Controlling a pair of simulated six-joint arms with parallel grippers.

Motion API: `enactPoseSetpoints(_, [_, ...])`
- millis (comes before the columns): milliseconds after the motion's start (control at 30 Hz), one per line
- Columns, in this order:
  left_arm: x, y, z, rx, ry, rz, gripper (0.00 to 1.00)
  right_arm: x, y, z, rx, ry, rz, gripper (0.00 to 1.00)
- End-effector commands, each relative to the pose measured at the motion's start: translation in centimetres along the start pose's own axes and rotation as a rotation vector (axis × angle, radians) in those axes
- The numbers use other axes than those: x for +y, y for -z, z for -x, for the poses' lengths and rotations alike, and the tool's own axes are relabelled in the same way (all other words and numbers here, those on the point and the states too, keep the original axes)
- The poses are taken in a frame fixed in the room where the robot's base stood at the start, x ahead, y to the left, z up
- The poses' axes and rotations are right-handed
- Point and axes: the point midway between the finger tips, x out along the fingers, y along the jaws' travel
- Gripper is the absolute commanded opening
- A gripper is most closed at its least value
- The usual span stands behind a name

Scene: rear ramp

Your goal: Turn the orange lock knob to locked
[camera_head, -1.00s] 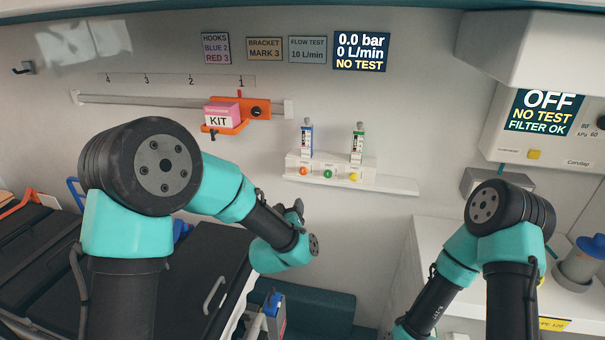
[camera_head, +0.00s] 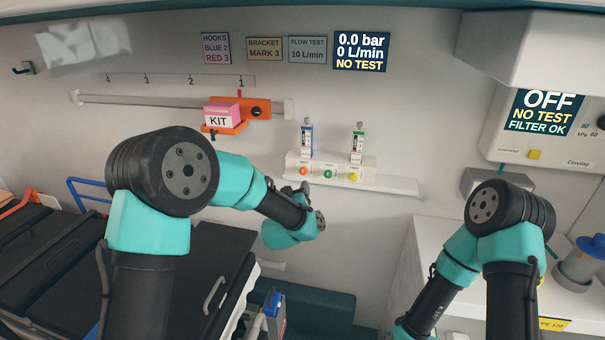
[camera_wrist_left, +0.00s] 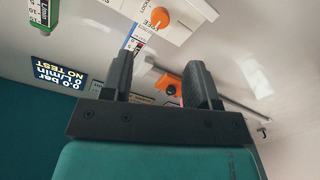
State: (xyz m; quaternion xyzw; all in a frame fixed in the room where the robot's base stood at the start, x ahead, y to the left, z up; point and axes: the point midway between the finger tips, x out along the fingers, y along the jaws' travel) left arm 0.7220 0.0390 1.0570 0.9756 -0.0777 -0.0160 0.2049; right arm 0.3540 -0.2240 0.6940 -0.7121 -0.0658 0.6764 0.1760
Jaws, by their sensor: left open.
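The orange lock knob (camera_head: 303,171) is small and round, at the left end of the white panel (camera_head: 341,162) on the back wall. In the left wrist view the knob (camera_wrist_left: 160,18) shows at the top, with a label that seems to read FREE beside it. My left gripper (camera_head: 296,190) is just below the panel's left end. In the left wrist view its two dark fingers (camera_wrist_left: 158,64) are apart, with nothing between them. The knob lies beyond the fingertips, and I see no contact. My right gripper is out of view; its arm leaves at the bottom.
A green knob (camera_head: 328,174) and a yellow knob (camera_head: 353,177) sit beside the orange one. Blue (camera_head: 307,142) and green (camera_head: 358,146) flowmeters stand above. A pink kit box (camera_head: 222,116) on an orange bracket (camera_head: 257,112) hangs on the rail to the left.

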Motion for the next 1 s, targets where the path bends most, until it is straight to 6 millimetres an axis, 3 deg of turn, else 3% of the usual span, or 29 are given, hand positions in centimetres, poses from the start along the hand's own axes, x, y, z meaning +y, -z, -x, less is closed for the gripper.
enactPoseSetpoints(600, [0.0,-0.1,-9.2,0.000,0.000,0.001,0.54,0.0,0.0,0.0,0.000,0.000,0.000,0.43])
enactPoseSetpoints(1000, [0.0,0.0,-10.8,0.000,0.000,0.000,0.54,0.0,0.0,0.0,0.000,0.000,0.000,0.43])
